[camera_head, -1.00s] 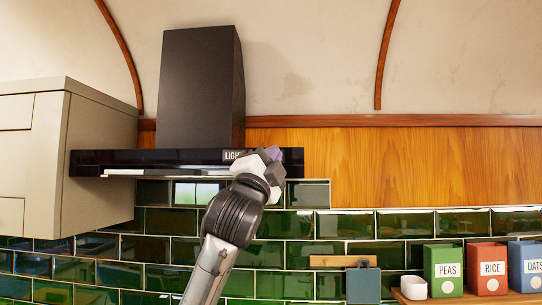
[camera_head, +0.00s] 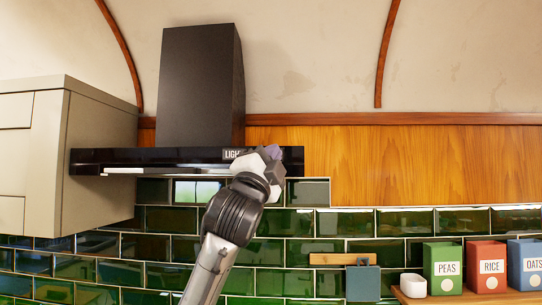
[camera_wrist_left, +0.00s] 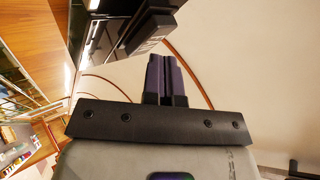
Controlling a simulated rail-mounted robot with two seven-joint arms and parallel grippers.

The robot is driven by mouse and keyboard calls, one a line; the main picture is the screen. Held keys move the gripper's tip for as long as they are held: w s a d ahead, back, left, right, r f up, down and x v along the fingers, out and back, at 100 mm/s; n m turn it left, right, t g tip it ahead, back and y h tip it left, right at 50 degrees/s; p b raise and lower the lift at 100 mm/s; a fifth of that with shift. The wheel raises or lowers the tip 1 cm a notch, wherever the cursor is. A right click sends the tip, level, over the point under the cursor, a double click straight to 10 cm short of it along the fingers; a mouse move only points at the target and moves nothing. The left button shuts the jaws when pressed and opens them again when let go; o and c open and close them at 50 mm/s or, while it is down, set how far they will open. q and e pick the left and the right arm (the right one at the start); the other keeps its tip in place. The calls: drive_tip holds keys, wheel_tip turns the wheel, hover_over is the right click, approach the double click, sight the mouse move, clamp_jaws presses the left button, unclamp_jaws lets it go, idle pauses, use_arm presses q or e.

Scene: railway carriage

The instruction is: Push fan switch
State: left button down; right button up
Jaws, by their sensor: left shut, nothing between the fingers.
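The black range hood (camera_head: 205,90) hangs on the wall, with a glossy black front panel (camera_head: 125,157). A label reading "LIGH" (camera_head: 231,154) shows on the panel, its end covered by my gripper. No fan label or fan switch can be read in the head view; my gripper hides part of the panel. My left gripper (camera_head: 272,153) is shut and empty, in front of the panel's right part. In the left wrist view its purple-grey fingers (camera_wrist_left: 164,72) are together, close to a dark block-like switch (camera_wrist_left: 150,34) on the hood panel (camera_wrist_left: 106,35). I cannot tell whether they touch.
A beige cabinet (camera_head: 95,150) stands left of the hood. Green wall tiles (camera_head: 300,224) lie below. Green, red and blue tins (camera_head: 487,268) and a white cup (camera_head: 413,286) stand on a shelf at lower right. The wooden panel right of the hood is clear.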

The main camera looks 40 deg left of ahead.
use_arm(q)
drive_tip(key=shift+s+d, duration=0.4)
drive_tip(key=shift+s, duration=0.1)
drive_tip(key=shift+s+d+b, duration=0.35)
drive_tip(key=shift+s+d, duration=0.2)
drive_tip(key=shift+s, duration=0.25)
drive_tip(key=shift+s+d+b, duration=0.4)
drive_tip(key=shift+s+d, duration=0.2)
drive_tip(key=shift+s, duration=0.25)
drive_tip(key=shift+s+d+b, duration=0.35)
drive_tip(key=shift+s+d, duration=0.2)
drive_tip(key=shift+s, duration=0.25)
